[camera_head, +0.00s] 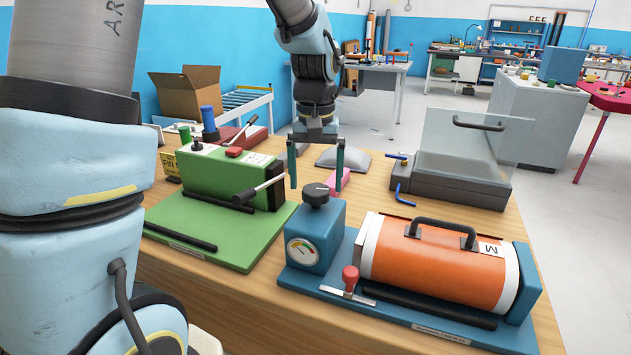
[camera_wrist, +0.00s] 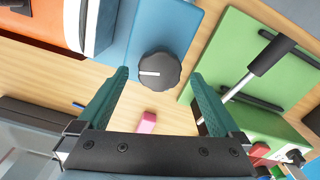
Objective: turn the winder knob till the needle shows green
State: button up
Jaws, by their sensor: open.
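The winder knob (camera_head: 316,194) is black and round and sits on top of a blue box (camera_head: 328,222). In the wrist view the knob (camera_wrist: 159,71) shows a white line pointing left. A gauge (camera_head: 302,252) with a coloured dial is on the front of the box. Its needle is too small to read surely. My gripper (camera_head: 316,188) is open and hangs pointing down, above and behind the knob. In the wrist view the gripper's green fingers (camera_wrist: 160,72) are spread wide, with the knob beyond their tips and between them. Nothing is held.
An orange cylinder (camera_head: 430,262) with a black handle lies on the blue base, with a red-knobbed lever (camera_head: 350,278) in front. A green machine (camera_head: 215,170) with a lever stands at left. A grey box with a clear lid (camera_head: 470,140) is behind right. A pink block (camera_head: 338,180) lies behind the knob.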

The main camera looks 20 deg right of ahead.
jog(key=shift+f, duration=0.85)
jog(key=shift+c, duration=0.2)
jog(key=c, duration=1.3)
jog(key=shift+m, duration=0.4)
